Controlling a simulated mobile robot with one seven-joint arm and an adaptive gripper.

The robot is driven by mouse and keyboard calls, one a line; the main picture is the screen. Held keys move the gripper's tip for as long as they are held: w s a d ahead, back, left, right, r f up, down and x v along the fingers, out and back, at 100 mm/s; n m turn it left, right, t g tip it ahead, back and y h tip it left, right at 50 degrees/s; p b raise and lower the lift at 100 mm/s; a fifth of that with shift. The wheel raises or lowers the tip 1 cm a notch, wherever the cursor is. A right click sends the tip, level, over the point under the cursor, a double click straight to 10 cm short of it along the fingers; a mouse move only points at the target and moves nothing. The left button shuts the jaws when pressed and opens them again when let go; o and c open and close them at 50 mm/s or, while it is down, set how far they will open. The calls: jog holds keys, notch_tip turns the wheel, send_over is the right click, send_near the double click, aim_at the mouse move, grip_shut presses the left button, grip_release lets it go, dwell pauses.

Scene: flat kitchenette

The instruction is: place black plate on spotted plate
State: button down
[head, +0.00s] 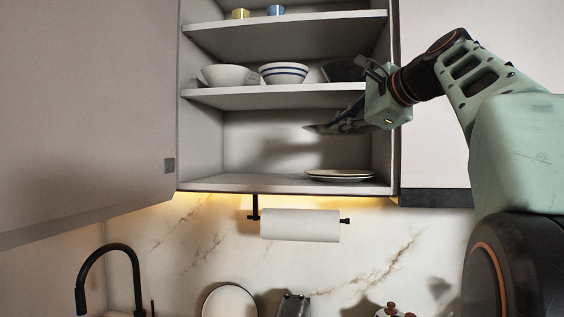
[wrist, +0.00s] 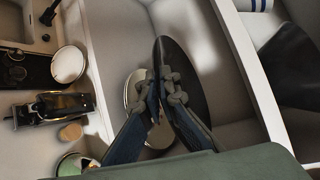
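The black plate (wrist: 190,75) is pinched at its edge between the fingers of my gripper (wrist: 163,92) in the wrist view. In the head view, my gripper (head: 345,126) reaches from the right into the cabinet's lower compartment, with the black plate (head: 318,128) seen nearly edge-on. A pale, dark-rimmed plate (head: 340,174), likely the spotted plate, lies on the cabinet floor below the gripper. It also shows partly behind the fingers in the wrist view (wrist: 132,92). Its spots are too small to make out. A clear gap separates the two plates in the head view.
The shelf (head: 270,94) above my gripper holds a white bowl (head: 228,75), a striped bowl (head: 284,72) and a dark dish (head: 343,70). The cabinet's right wall is close to my gripper. The compartment's left side is clear. A paper roll (head: 300,225) hangs below.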

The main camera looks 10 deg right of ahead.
jog(key=w+f, duration=0.1)
jog(key=f, duration=0.1)
jog(key=w+d+f+b, duration=0.1)
jog(key=w+f, duration=0.1)
jog(key=f, duration=0.1)
jog(key=w+d+f, duration=0.1)
jog(key=f, duration=0.2)
jog(key=shift+w+f, duration=0.15)
jog(key=shift+w, duration=0.1)
jog(key=shift+f, duration=0.2)
jog(key=shift+f, duration=0.1)
jog(key=shift+a+f+b, duration=0.1)
jog(key=shift+f+b, duration=0.35)
jog(key=shift+b, duration=0.15)
jog(key=c, duration=2.6)
grip_release()
jog(key=o, duration=0.4)
jog(key=shift+o, duration=0.2)
